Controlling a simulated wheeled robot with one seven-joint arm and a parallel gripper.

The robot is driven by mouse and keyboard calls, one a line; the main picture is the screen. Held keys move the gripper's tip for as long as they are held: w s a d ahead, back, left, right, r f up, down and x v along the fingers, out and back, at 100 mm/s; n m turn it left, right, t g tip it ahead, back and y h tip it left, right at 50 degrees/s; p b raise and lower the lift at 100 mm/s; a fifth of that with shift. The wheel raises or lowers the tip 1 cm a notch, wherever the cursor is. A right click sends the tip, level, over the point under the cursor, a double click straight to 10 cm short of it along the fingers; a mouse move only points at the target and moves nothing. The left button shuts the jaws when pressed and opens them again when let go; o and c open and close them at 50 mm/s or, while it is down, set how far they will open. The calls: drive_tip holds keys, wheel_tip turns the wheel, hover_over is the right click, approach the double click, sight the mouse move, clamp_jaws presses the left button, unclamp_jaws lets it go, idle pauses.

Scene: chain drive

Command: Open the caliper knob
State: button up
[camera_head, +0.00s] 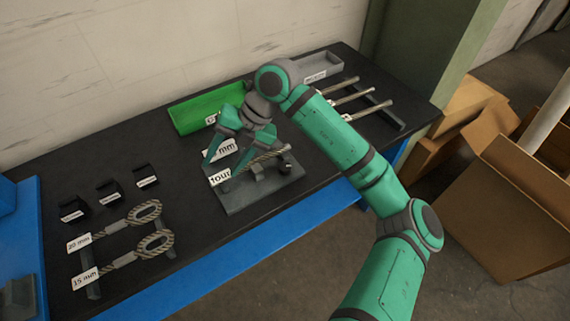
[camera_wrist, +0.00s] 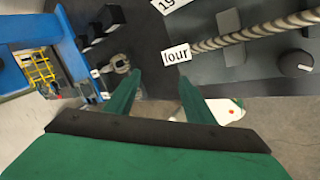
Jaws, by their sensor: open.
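A grey plate (camera_head: 232,204) lies on the black bench top and carries a fixture with a rope (camera_head: 262,159) across it. A dark round knob (camera_head: 284,166) stands at the plate's right end; I take it as the caliper knob. In the wrist view the dark knob (camera_wrist: 296,63) is at the far right, below the rope (camera_wrist: 255,31). My gripper (camera_head: 221,169) is open and empty above the plate's left part, left of the knob and apart from it.
A green tray (camera_head: 183,118) and a grey tray (camera_head: 318,70) stand at the back. Rods (camera_head: 360,96) lie on a rack at right. Looped ropes (camera_head: 150,244) and small black blocks (camera_head: 109,190) are at left. Cardboard boxes (camera_head: 500,180) stand off the bench.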

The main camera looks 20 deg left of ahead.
sight(285, 167)
drive_tip(key=w+d+r+m+t+h, duration=0.1)
drive_tip(key=w+d+m+t+h, duration=0.4)
drive_tip(key=w+d, duration=0.6)
drive_tip(key=f, duration=0.3)
drive_tip(key=f+n, duration=0.1)
drive_tip(key=f, duration=0.3)
drive_tip(key=d+f+n+g, duration=0.1)
drive_tip(key=f, duration=0.2)
drive_tip(key=shift+s+f+h, duration=0.2)
drive_tip(key=shift+s+h, duration=0.1)
drive_tip(key=c, duration=1.1)
